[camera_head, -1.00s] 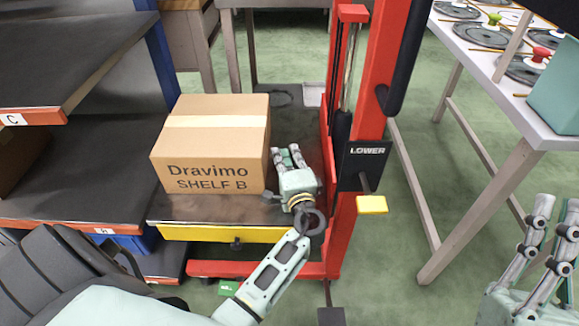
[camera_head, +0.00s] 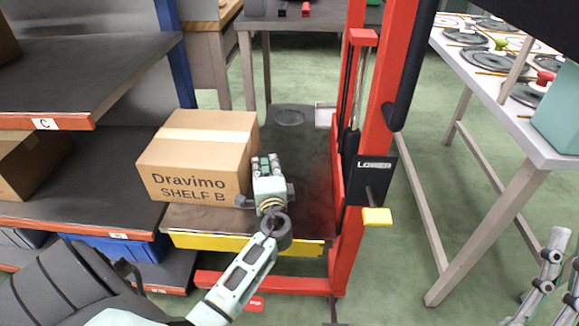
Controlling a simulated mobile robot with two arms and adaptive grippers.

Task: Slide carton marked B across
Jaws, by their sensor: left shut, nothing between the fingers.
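The cardboard carton (camera_head: 195,155) reads "Dravimo SHELF B" on its front. It straddles the edge between the lift's dark platform (camera_head: 300,170) and the shelf marked B (camera_head: 80,190), with its left part over the shelf side. My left gripper (camera_head: 264,163) is shut and empty, close against the carton's right side; whether it touches is hard to tell. My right gripper (camera_head: 560,255) is partly in view at the lower right edge, its fingertips spread apart.
Shelf C (camera_head: 90,60) overhangs at the left. A table (camera_head: 490,110) with several round plates stands at the right.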

